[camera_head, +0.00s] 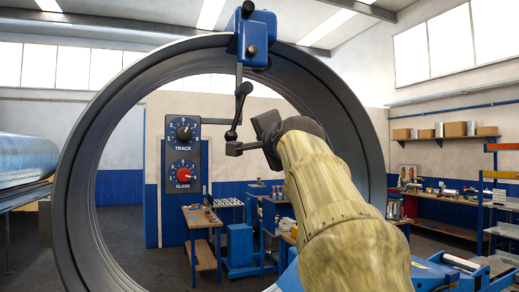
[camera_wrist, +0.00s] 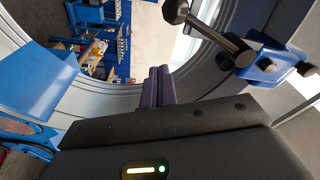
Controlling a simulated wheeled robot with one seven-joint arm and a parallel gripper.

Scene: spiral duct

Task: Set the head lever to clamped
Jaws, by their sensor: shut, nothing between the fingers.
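The head lever (camera_head: 238,108) is a black bar with round knobs, hanging below the blue head (camera_head: 256,38) at the top of the large dark ring. It slants down and slightly left. In the wrist view the lever (camera_wrist: 214,32) shows at the top right, beside a blue bracket (camera_wrist: 270,66). My gripper (camera_head: 232,149) is just below the lever's lower end, pointing left; I cannot tell whether they touch. In the wrist view my gripper's dark fingers (camera_wrist: 159,86) are together with nothing between them, left of and apart from the lever.
The large ring (camera_head: 78,170) surrounds the lever and my gripper. A shiny spiral duct (camera_head: 25,160) lies at far left. Benches (camera_head: 465,205) stand behind at right. The ring's left middle is open.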

